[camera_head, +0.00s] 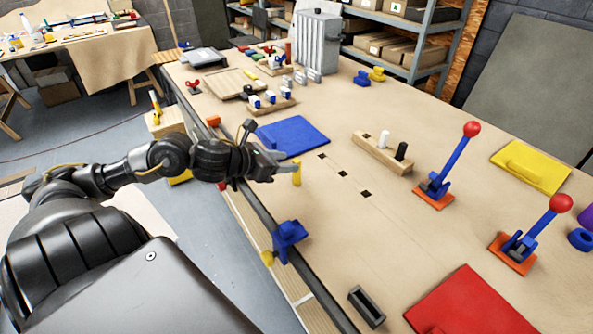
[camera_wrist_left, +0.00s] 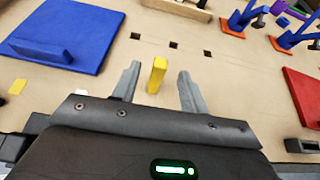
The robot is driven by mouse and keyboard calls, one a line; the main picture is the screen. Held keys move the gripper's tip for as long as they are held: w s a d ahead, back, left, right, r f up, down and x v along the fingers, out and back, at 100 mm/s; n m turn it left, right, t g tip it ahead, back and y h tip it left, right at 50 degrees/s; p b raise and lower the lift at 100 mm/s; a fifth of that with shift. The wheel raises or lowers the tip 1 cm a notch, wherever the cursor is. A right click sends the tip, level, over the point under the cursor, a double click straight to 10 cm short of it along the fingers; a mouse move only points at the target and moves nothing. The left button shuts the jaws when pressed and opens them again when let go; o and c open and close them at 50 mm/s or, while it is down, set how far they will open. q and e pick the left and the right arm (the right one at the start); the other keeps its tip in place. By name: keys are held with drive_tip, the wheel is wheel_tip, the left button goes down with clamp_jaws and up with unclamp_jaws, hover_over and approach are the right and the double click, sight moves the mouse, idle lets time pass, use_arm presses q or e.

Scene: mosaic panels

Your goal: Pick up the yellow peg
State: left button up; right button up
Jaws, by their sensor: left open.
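The yellow peg (camera_head: 297,173) stands upright on the tan workbench (camera_head: 325,215), near its left edge. In the left wrist view the peg (camera_wrist_left: 157,75) stands between the two spread fingers of my left gripper (camera_wrist_left: 158,88), with a gap on each side. My left gripper (camera_head: 291,172) is open and empty in the head view, at the peg, and I cannot tell there whether it touches it. Square dark holes (camera_head: 342,173) lie in a row in the bench to the right of the peg. My right gripper is not in view.
A blue panel (camera_head: 292,136) lies behind the peg. A wooden block (camera_head: 375,152) with a white and a black peg stands to the right. Red-knobbed levers (camera_head: 450,165) rise farther right. A blue clamp (camera_head: 288,238) sits on the bench edge nearer me.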

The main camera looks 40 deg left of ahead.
sight(294, 161)
use_arm(q)
drive_tip(key=shift+w+d+f+p, duration=0.1)
drive_tip(key=shift+w+p, duration=0.1)
drive_tip(key=shift+w, duration=0.25)
drive_tip(key=shift+w+d+f+p, duration=0.1)
drive_tip(key=shift+w+p, duration=0.05)
drive_tip(key=shift+w, duration=0.3)
drive_tip(key=shift+w+d+f, duration=0.15)
drive_tip(key=shift+w+f, duration=0.25)
drive_tip(key=shift+w, duration=0.05)
clamp_jaws()
drive_tip(key=shift+r, duration=0.15)
